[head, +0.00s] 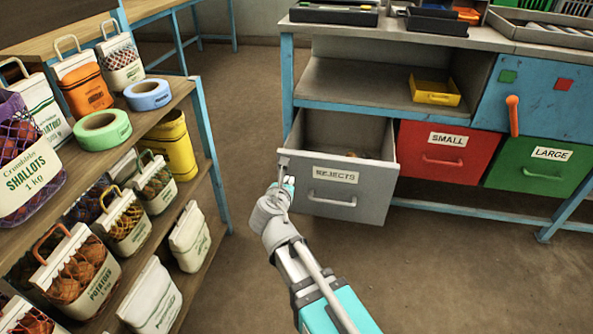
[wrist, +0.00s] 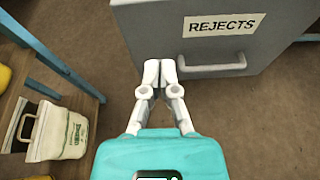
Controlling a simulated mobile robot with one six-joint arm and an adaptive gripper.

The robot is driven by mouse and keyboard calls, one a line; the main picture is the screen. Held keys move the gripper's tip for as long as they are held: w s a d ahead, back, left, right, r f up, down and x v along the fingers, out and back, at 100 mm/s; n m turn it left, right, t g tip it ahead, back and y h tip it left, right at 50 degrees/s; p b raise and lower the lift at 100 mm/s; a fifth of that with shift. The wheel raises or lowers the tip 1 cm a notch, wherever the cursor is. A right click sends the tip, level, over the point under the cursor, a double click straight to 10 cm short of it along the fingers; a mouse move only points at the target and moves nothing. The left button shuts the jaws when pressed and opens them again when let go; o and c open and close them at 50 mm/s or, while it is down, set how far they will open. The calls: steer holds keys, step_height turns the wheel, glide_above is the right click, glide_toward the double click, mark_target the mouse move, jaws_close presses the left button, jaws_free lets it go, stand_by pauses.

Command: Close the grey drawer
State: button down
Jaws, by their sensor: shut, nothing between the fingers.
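The grey drawer (head: 340,201), labelled REJECTS, is pulled out of the bench in the head view, and its open top shows some contents inside that are hard to make out. Its front also fills the top of the wrist view (wrist: 215,60), with a grey bar handle (wrist: 212,68). My gripper (wrist: 160,70) is shut and empty, its fingertips at the left part of the drawer front, just left of the handle. In the head view my gripper (head: 284,180) is at the drawer front's left edge. I cannot tell whether the fingertips touch the front.
A red SMALL drawer (head: 446,151) and a green LARGE drawer (head: 541,164) sit shut to the right. A yellow tray (head: 436,93) lies on the shelf above. A wooden rack (head: 150,125) with sacks and tape rolls stands left. Floor between is clear.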

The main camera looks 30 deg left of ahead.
mark_target(298, 158)
steer(key=shift+s+a+f+n, duration=0.1)
steer(key=shift+s+a+n, duration=0.1)
steer(key=shift+a+n, duration=0.1)
steer(key=shift+w, duration=0.15)
steer(key=b+x, duration=0.1)
steer(key=x, duration=0.3)
steer(key=b+x, duration=0.1)
steer(key=x, duration=0.3)
steer(key=b+x, duration=0.1)
steer(key=x, duration=0.3)
steer(key=shift+w+a+r, duration=0.2)
steer(key=shift+w+r, duration=0.05)
steer(key=shift+r, duration=0.1)
steer(key=shift+w+a, duration=0.15)
steer(key=shift+w, duration=0.5)
steer(key=shift+w, duration=0.15)
steer(key=w+a, duration=0.3)
steer(key=w, duration=1.2)
steer(key=w+a, duration=0.4)
steer(key=w, duration=1.1)
steer(key=shift+w, duration=0.25)
steer(key=shift+w+a+r, duration=0.1)
steer(key=shift+a, duration=0.1)
